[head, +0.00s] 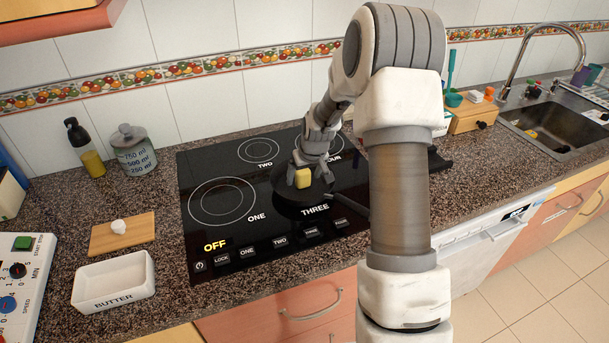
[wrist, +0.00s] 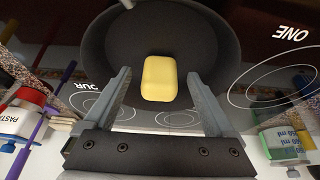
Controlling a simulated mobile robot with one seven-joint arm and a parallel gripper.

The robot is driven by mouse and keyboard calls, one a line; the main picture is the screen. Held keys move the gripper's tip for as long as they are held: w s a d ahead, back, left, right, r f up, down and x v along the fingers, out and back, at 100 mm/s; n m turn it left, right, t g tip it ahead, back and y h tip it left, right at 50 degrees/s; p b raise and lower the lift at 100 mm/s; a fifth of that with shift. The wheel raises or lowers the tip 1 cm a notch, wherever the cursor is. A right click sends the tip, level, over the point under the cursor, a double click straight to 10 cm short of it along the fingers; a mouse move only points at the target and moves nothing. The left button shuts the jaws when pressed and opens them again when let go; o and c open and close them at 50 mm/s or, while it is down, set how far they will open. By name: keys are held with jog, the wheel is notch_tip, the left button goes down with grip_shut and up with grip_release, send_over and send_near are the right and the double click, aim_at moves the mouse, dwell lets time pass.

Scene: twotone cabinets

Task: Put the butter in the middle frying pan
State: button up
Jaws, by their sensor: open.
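The butter (head: 303,178) is a small yellow block, seen over the dark frying pan (head: 290,208) on the black cooktop. My gripper (head: 309,176) points down over this pan, with the butter between its fingers. In the wrist view the gripper (wrist: 158,82) is open, with a gap on both sides of the butter (wrist: 160,78). The pan (wrist: 236,55) lies behind the butter there. I cannot tell whether the butter touches the pan floor. The white butter dish (head: 113,284) stands empty at the front left, its wooden lid (head: 122,234) lying behind it.
The cooktop (head: 215,165) has bare burner rings left of and behind the pan. A dark bottle (head: 84,146) and a measuring jar (head: 134,150) stand at the back left. The sink (head: 555,125) is at the far right.

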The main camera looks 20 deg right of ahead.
aim_at(304, 172)
jog(key=shift+r, duration=0.1)
notch_tip(304, 172, up, 7)
jog(key=p, duration=0.4)
dwell(0.5)
jog(key=s+a+r, duration=0.4)
jog(key=s+r, duration=0.3)
jog(key=r, duration=0.1)
jog(key=s+a+r, duration=0.3)
jog(key=s+r, duration=0.4)
jog(key=r, duration=0.2)
jog(key=s+a+r, duration=0.1)
jog(key=s+a, duration=0.1)
jog(key=s, duration=0.7)
jog(key=s+a+r+t, duration=0.1)
jog(key=s+a+r, duration=0.1)
jog(key=s, duration=0.8)
jog(key=shift+a+r, duration=0.3)
jog(key=shift+a, duration=0.15)
